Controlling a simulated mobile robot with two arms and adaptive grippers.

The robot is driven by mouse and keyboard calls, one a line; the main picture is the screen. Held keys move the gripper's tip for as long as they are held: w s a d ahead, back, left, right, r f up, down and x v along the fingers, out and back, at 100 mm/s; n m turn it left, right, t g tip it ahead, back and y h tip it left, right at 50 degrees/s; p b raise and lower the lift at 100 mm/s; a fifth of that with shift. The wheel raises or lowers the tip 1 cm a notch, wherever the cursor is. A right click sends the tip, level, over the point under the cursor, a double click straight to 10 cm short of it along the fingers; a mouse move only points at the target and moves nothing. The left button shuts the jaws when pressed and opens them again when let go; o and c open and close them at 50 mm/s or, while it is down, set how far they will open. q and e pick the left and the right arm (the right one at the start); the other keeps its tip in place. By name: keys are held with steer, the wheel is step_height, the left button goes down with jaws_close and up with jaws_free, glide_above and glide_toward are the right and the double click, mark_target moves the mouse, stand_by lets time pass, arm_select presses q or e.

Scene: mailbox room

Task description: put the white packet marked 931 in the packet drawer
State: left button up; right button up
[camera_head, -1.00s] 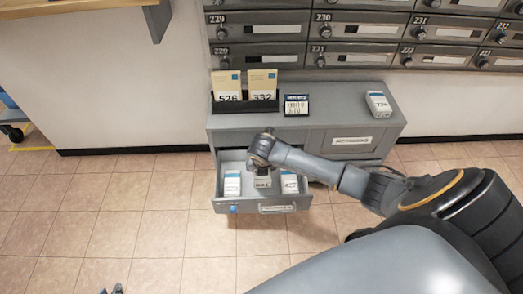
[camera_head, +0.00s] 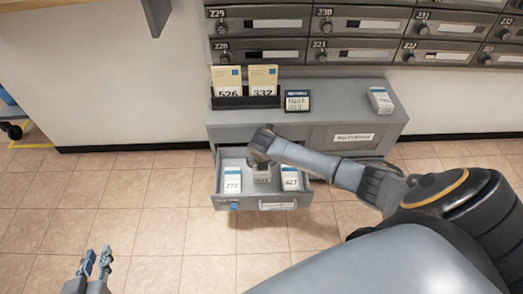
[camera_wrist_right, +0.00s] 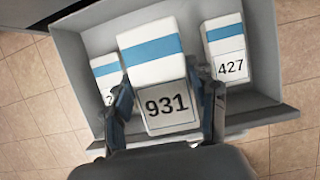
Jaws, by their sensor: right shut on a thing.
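The white packet marked 931 with a blue band (camera_wrist_right: 150,55) is between the fingers of my right gripper (camera_wrist_right: 167,108) in the right wrist view. That gripper is shut on it. In the head view the packet (camera_head: 262,176) is inside the open packet drawer (camera_head: 222,190), between two other packets. Whether it touches the drawer floor I cannot tell. My right gripper (camera_head: 259,160) is over the drawer's back part and partly hides the packet. My left gripper (camera_head: 98,258) shows at the bottom left, away from the cabinet, with its two fingers apart.
A packet (camera_head: 233,181) stands left in the drawer and packet 427 (camera_head: 290,180) right. Mailboxes (camera_head: 360,27) line the wall.

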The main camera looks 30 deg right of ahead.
steer(key=o, duration=1.3)
steer(key=v, duration=1.2)
